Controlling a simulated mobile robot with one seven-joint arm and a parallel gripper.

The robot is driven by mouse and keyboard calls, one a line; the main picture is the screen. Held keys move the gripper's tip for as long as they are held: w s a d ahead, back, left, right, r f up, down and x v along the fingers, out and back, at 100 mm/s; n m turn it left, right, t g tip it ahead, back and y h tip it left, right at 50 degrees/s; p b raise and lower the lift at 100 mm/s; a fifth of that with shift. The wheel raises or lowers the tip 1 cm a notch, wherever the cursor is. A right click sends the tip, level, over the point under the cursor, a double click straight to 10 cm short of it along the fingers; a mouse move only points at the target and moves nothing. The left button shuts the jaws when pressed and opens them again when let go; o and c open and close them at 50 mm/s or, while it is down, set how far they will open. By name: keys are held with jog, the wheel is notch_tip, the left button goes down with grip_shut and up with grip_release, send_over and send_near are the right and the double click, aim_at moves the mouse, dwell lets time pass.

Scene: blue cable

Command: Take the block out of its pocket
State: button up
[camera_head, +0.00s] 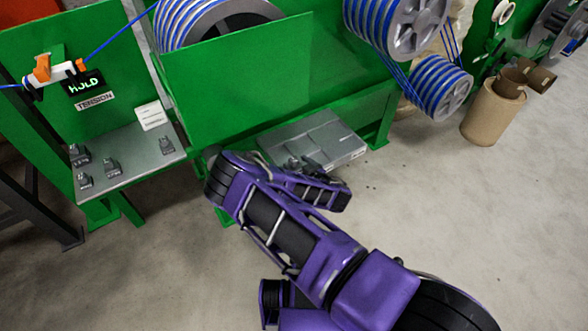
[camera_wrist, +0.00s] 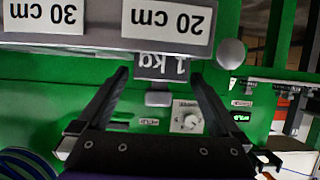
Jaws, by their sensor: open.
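A dark grey block marked "1 kg" (camera_wrist: 165,67) shows upside down in the wrist view, with a small grey knob (camera_wrist: 158,98) just below its label. My gripper (camera_wrist: 160,76) is open, with one finger on each side of the block and knob. Gaps show between the fingers and the block, and nothing is held. The walls of the pocket cannot be made out. In the head view my arm reaches to a grey shelf (camera_head: 338,147) on the green machine and hides much of what is at its end.
White plates "20 cm" (camera_wrist: 170,18) and "30 cm" (camera_wrist: 45,14) lie beside the block in the wrist view. Several small weights stand on the left grey shelf (camera_head: 130,165).

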jog(key=shift+w+a+f, duration=0.15)
jog(key=shift+w+a, duration=0.05)
jog(key=shift+w, duration=0.15)
jog(key=shift+c, duration=0.2)
grip_shut()
